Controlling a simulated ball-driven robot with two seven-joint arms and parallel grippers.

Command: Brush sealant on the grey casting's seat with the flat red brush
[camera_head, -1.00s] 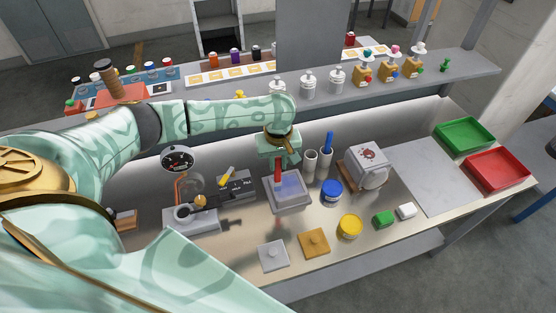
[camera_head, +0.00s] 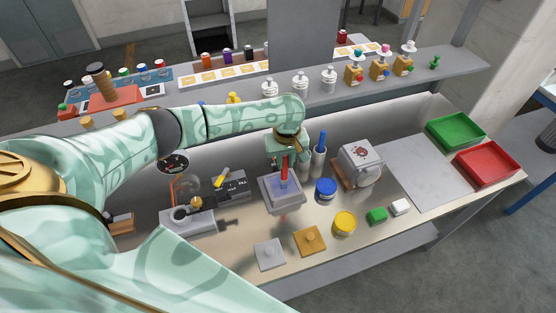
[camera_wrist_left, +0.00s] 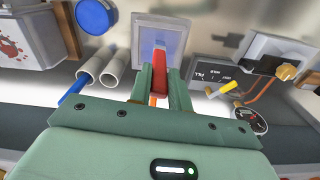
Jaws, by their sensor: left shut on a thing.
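My left gripper (camera_head: 286,157) is shut on the flat red brush (camera_head: 284,174), which points down over a grey tray (camera_head: 296,208) with a bluish inside. The left wrist view also shows the red brush (camera_wrist_left: 160,75) between the fingers, in front of the tray (camera_wrist_left: 140,45). The brush tip is over the bluish area; I cannot tell whether it touches. The grey casting (camera_head: 269,255), a flat square piece with a small raised middle, lies on the bench at the front, apart from the brush. My right gripper is not in view.
An orange casting (camera_head: 310,240) lies right of the grey one. A blue brush (camera_head: 322,142) stands in a tube. A gauge device (camera_head: 188,220) is left.

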